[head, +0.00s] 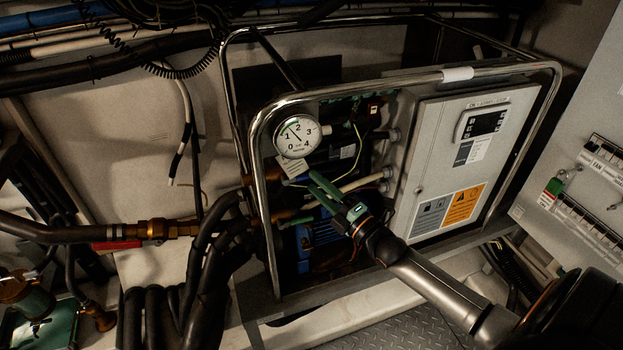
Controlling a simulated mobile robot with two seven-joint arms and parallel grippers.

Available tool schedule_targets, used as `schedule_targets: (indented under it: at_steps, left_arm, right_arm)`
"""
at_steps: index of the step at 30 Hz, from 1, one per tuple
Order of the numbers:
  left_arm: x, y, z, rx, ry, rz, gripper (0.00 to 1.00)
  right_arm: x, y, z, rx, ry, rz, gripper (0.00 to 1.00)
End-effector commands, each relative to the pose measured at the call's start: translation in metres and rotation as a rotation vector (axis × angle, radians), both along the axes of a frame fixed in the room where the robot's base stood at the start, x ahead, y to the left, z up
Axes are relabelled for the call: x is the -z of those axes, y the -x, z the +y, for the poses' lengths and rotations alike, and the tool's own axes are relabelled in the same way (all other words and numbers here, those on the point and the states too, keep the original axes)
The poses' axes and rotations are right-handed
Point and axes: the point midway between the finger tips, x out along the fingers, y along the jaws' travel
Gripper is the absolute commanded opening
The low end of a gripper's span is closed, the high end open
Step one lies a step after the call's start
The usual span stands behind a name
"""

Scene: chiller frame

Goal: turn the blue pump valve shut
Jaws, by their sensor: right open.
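My right gripper (318,187) reaches in from the lower right, inside the chrome tube frame. Its two green fingers are apart and point up and left, with nothing seen between them. Blue parts (323,231) show low in the frame, just below and behind the gripper. I cannot tell which part is the blue pump valve; its handle may be hidden by my gripper and wrist. A small green lever-like part (296,221) lies left of the gripper, at a brass fitting. My left gripper is not in view.
The chrome frame (265,200) stands close left of the gripper. A round pressure gauge (297,137) is above it. Pale hoses (350,187) cross behind the fingers. A grey control box (468,160) stands to the right. Black hoses (205,255) crowd the lower left.

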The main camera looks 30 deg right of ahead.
Motion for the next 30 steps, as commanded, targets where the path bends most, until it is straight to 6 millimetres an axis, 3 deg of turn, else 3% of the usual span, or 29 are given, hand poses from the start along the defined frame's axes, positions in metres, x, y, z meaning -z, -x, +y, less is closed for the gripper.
schedule_targets:
  at_steps: [6, 17, 30]
  left_arm:
    - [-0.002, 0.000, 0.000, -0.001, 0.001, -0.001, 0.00]
    - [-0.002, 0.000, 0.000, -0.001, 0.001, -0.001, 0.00]
    - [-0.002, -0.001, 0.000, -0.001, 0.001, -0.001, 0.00]
  right_arm:
    - [-0.004, -0.019, 0.003, 0.001, 0.000, 0.000, 0.48]
    - [-0.003, -0.023, 0.004, 0.000, 0.000, 0.002, 0.48]
    - [-0.004, -0.023, 0.004, 0.000, 0.000, 0.001, 0.00]
